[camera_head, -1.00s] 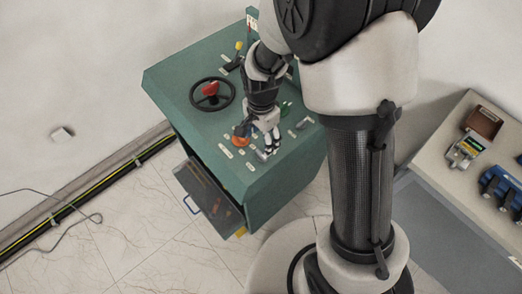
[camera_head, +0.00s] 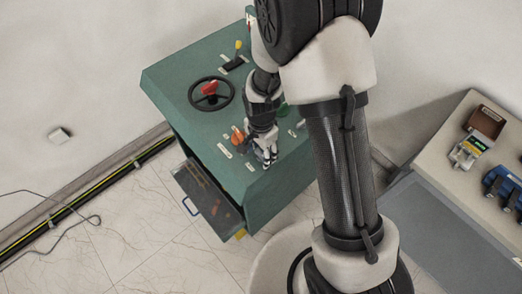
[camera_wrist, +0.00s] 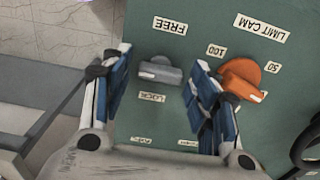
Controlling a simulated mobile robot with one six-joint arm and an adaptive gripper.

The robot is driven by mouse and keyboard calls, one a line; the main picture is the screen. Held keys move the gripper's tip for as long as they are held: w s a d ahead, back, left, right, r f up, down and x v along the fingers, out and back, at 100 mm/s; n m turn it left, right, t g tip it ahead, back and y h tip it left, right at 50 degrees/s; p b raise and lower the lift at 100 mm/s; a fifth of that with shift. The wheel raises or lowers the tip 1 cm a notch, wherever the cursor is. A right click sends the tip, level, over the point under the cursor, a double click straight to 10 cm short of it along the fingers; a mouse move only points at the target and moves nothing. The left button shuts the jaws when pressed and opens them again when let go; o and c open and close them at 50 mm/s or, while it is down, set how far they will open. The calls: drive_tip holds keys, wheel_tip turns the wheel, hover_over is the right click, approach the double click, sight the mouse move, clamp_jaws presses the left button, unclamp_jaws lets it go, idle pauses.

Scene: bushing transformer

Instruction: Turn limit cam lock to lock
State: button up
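The limit cam lock is a small grey knob (camera_wrist: 163,72) on the green panel. In the wrist view a FREE label (camera_wrist: 170,25) is above it and a LOCK label (camera_wrist: 152,97) is just below it, both upside down. The knob's grip lies roughly crosswise in that view. My gripper (camera_wrist: 163,60) is open, with one blue-padded finger on each side of the knob. I see clear panel between each finger and the knob, and no contact. In the head view my gripper (camera_head: 267,163) is over the panel's near right part and hides the knob.
An orange knob (camera_wrist: 242,76) by the LIMIT CAM label (camera_wrist: 261,27) is close beside my right finger. The green cabinet (camera_head: 180,100) also carries a black handwheel (camera_head: 194,91) with a red part. An open drawer (camera_head: 208,199) hangs below. A side table (camera_head: 440,170) stands right.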

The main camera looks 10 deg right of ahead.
drive_tip(key=c, duration=0.8)
drive_tip(key=shift+o, duration=0.2)
drive_tip(key=shift+n, duration=0.3)
drive_tip(key=n, duration=0.3)
drive_tip(key=shift+n, duration=0.3)
drive_tip(key=n+b, duration=0.1)
drive_tip(key=n, duration=1.2)
drive_tip(key=shift+n, duration=0.3)
drive_tip(key=o, duration=1)
